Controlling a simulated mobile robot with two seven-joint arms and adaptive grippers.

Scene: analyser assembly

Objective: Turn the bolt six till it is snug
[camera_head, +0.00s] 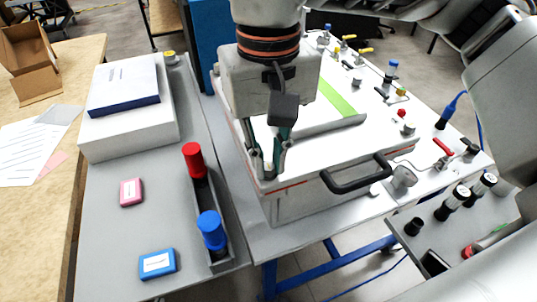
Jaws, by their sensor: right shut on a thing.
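My right gripper (268,170) comes down from above, fingers pointing down, at the near left corner of the white analyser housing (340,150). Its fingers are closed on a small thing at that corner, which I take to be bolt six. The fingers cover the bolt, so its head and how far it sits in are hidden. My left gripper is not in view.
A black handle (357,175) stands on the housing's front edge. Left of it, a dark rack (222,254) holds a red-capped (193,158) and a blue-capped piece (211,230). A white box (130,120), pink block (131,192) and blue block (158,263) lie on the grey table (105,250).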

